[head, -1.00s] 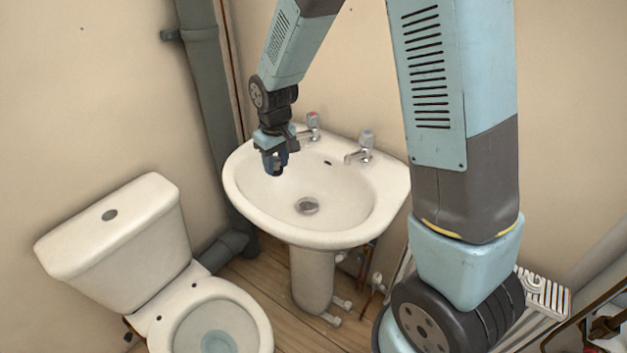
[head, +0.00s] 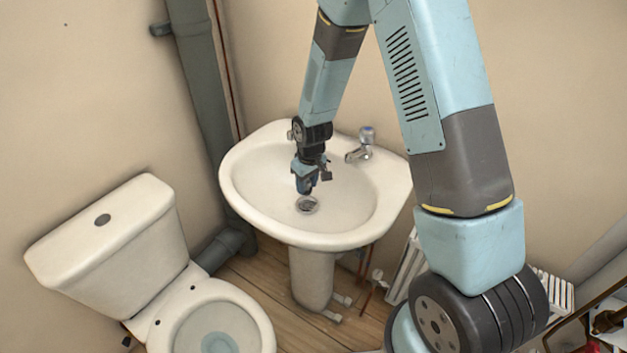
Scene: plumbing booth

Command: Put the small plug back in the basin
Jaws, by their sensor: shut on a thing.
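The white basin (head: 248,222) stands on a pedestal against the back wall. Its round drain (head: 307,205) shows as a grey ring at the bottom of the bowl. My gripper (head: 305,189) points down inside the bowl, just above and slightly behind the drain in the picture. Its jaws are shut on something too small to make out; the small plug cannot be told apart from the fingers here. I cannot tell whether the held thing touches the drain.
A tap (head: 362,148) stands on the basin's back right rim. A white toilet (head: 110,235) stands at the left, and a grey pipe (head: 203,90) runs down the wall behind. A white radiator (head: 553,290) is at the lower right. The bowl's right side is clear.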

